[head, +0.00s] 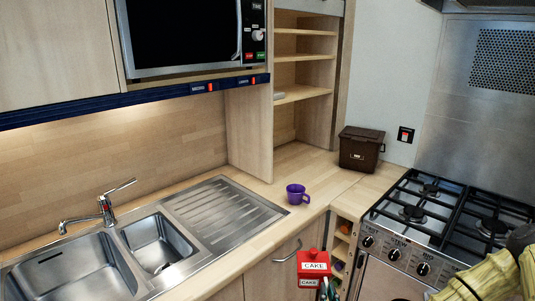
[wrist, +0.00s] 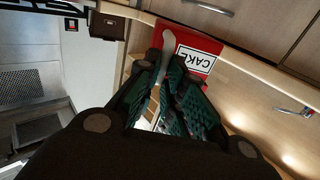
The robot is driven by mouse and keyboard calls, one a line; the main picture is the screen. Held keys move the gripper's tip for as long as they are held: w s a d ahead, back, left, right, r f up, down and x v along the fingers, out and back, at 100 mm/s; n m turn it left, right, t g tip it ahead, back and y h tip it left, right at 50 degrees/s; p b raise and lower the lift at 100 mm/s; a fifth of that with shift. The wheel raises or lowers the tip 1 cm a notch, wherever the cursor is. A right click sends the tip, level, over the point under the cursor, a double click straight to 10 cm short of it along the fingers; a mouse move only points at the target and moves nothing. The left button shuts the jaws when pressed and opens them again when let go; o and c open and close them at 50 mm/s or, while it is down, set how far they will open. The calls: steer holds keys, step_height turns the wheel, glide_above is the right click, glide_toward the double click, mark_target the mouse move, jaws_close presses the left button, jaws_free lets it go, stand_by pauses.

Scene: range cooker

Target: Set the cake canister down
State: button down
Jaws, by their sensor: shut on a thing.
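The cake canister (head: 312,262) is red with a lid knob and white CAKE labels. In the head view it is at the bottom, overlapping the cupboard front below the counter edge. My gripper (head: 329,291) shows only partly there, at the canister's lower right. In the wrist view my gripper's green-padded fingers (wrist: 179,78) are shut on the canister (wrist: 211,48), whose label appears upside down. The fingers hide part of it. Its base is not clearly visible, and I see no surface supporting it.
A purple mug (head: 297,194) stands on the wooden counter (head: 293,160) near its front edge. A brown box (head: 361,149) stands at the back corner. The sink (head: 70,268) is left and the gas hob (head: 450,212) right. Bare counter lies between mug and box.

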steer(key=s+f, duration=0.5)
steer(key=shift+f, duration=0.4)
